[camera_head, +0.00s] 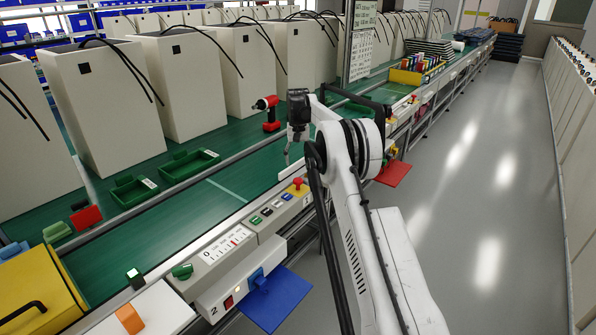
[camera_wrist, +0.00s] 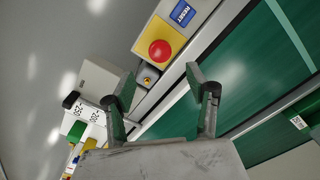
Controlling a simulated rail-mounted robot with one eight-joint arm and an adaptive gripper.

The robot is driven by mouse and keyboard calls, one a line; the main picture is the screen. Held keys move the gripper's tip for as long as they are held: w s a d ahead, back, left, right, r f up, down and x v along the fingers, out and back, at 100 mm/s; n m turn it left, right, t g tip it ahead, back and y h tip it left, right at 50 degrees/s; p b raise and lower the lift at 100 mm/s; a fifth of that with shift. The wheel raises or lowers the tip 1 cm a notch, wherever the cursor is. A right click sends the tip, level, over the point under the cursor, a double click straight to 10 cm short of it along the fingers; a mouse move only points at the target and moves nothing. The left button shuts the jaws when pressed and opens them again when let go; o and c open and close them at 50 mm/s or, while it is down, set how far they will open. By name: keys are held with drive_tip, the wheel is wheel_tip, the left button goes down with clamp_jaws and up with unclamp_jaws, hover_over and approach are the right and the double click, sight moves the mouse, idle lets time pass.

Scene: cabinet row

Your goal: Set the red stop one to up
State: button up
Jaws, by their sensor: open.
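A red mushroom-shaped stop button (camera_head: 298,182) sits on a yellow base at the far end of the grey control panel along the conveyor edge. In the wrist view the red button (camera_wrist: 160,50) on its yellow plate (camera_wrist: 143,43) shows just beyond the fingertips, beside a blue RESET label (camera_wrist: 182,13). My gripper (camera_wrist: 160,80) is open and empty, with one finger on each side below the button, apart from it. In the head view my gripper (camera_head: 288,160) hangs above and near the button. Whether the button is pressed or raised cannot be told.
The panel (camera_head: 225,250) also carries a green knob (camera_head: 182,271), small coloured buttons and a red switch (camera_head: 229,302). A blue plate (camera_head: 278,300) juts into the aisle. The aisle floor is clear.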

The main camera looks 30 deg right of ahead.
drive_tip(key=shift+r, duration=1.8)
drive_tip(key=s+a+r+n+t, duration=0.1)
drive_tip(key=s+a+r, duration=0.25)
drive_tip(key=r, duration=0.35)
drive_tip(key=s+a+r+t, duration=0.1)
drive_tip(key=s+a+r, duration=0.25)
drive_tip(key=r, duration=0.25)
drive_tip(key=s+a+r+n+t, duration=0.1)
drive_tip(key=s+a+r, duration=0.8)
drive_tip(key=s, duration=0.3)
drive_tip(key=s+a+t, duration=0.1)
drive_tip(key=s+a, duration=0.2)
drive_tip(key=s, duration=0.5)
drive_tip(key=s+a+t, duration=0.1)
drive_tip(key=s+a, duration=0.2)
drive_tip(key=s, duration=0.6)
drive_tip(key=s+a+f+n+t, duration=0.1)
drive_tip(key=s+a+f, duration=0.1)
drive_tip(key=s+f, duration=0.3)
drive_tip(key=s+a+f+n+t, duration=0.1)
drive_tip(key=s+f, duration=0.4)
drive_tip(key=s, duration=0.7)
drive_tip(key=shift+s+a, duration=0.35)
drive_tip(key=shift+a, duration=0.45)
